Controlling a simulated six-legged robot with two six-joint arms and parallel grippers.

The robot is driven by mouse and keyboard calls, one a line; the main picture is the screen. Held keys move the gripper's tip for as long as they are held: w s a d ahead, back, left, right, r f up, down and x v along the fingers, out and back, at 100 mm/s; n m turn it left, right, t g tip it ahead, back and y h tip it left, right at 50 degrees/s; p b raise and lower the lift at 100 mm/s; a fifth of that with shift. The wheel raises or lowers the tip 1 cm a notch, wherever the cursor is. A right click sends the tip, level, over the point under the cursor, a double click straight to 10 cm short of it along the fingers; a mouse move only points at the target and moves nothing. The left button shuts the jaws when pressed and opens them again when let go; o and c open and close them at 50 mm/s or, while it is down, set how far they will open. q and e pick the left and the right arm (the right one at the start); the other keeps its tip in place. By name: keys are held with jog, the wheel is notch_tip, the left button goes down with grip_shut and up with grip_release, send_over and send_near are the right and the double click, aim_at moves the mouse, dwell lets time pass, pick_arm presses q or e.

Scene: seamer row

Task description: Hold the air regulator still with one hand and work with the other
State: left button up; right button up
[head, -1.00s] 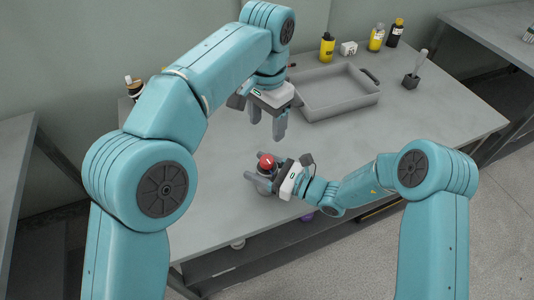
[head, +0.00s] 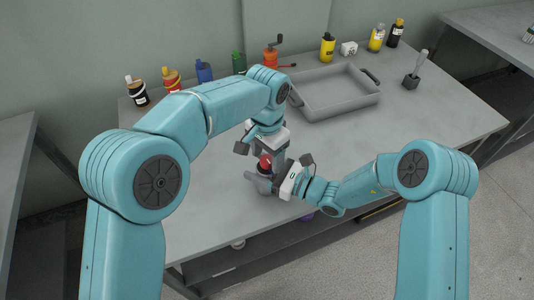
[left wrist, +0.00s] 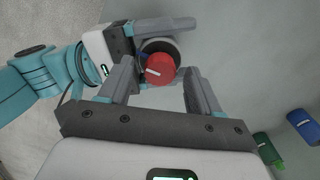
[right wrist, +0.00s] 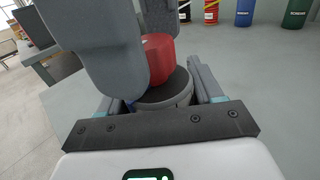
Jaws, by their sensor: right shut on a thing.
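The air regulator is a dark grey round body (right wrist: 168,92) with a red knob (head: 264,163) marked by a white line on top. It stands near the table's front edge. My right gripper (head: 265,183) is shut on its body from the right side. My left gripper (left wrist: 159,70) is above it, fingers pointing down, open, with one finger on each side of the red knob. In the right wrist view the left fingers hide part of the knob (right wrist: 158,52). I cannot tell whether they touch it.
A grey tray (head: 309,117) stands at the back right of the table. Several bottles and cans line the back edge, with an orange hand-cranked item (head: 270,57) among them. A brush in a dark holder (head: 412,80) stands at right.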

aim_at(267, 159)
pick_arm(q)
jog(key=c, duration=1)
jog(key=shift+n, duration=2.8)
jog(key=o, duration=1.1)
jog(key=shift+c, duration=0.2)
jog(key=shift+r, duration=0.1)
notch_tip(267, 159, up, 12)
